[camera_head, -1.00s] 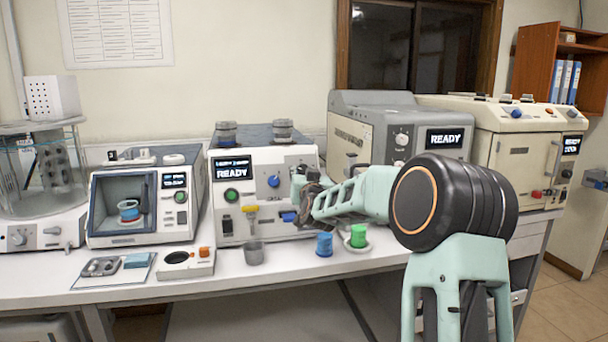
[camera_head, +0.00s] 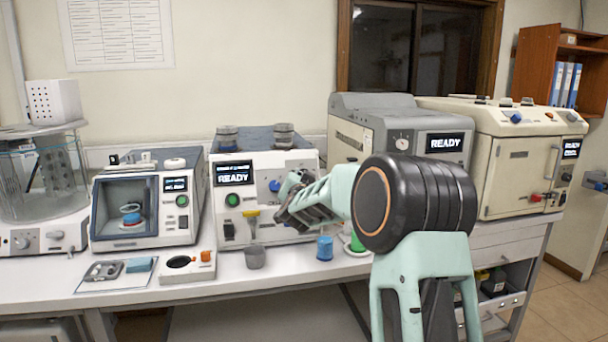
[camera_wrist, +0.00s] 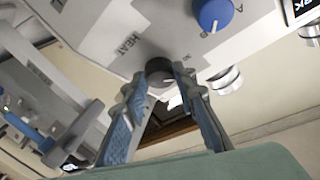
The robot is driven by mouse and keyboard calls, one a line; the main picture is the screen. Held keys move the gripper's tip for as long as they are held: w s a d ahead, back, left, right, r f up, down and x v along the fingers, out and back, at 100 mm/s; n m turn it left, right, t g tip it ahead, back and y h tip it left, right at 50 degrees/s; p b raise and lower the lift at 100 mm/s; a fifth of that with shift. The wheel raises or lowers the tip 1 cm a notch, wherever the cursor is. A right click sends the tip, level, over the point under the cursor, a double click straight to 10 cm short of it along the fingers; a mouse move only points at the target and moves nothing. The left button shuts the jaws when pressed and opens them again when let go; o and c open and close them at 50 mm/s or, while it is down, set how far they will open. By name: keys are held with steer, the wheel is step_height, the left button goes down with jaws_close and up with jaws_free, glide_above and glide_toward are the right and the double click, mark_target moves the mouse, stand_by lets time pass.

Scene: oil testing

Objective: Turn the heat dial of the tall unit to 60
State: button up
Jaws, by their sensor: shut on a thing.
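The tall unit (camera_head: 222,214) is a white and grey machine in the middle of the bench, with a lit READY screen. Its dark round heat dial (camera_wrist: 157,68) shows in the wrist view beside the printed HEAT label. My gripper (camera_wrist: 161,80) has its two fingers on either side of this dial and is shut on it. In the head view my gripper (camera_head: 290,205) is at the right part of the unit's front and hides the dial. I cannot read the dial's setting.
A blue knob (camera_wrist: 213,13) sits close to the dial on the same panel. A grey cup (camera_head: 255,257), a blue container (camera_head: 324,248) and a partly hidden green one (camera_head: 357,242) stand in front. A chamber unit (camera_head: 140,215) is on the left.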

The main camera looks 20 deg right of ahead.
steer(key=m+g+p, duration=0.1)
steer(key=m+p, duration=0.1)
steer(key=p, duration=0.1)
steer(key=r+m+g+h+p, duration=0.1)
steer(key=m+p, duration=0.1)
steer(key=m, duration=0.1)
steer(key=m+p, duration=0.2)
steer(key=p, duration=0.1)
steer(key=shift+w+a+r+g+h+p, duration=0.15)
steer(key=shift+a+g+h+p, duration=0.15)
steer(key=shift+g+h, duration=0.1)
steer(key=m+g+p, duration=0.1)
steer(key=m+p, duration=0.2)
steer(key=p, duration=0.1)
steer(key=shift+m+g+p, duration=0.3)
steer(key=shift+m, duration=0.1)
steer(key=shift+f, duration=0.2)
steer(key=o, duration=1.1)
steer(key=shift+w, duration=0.1)
steer(key=v, duration=1.2)
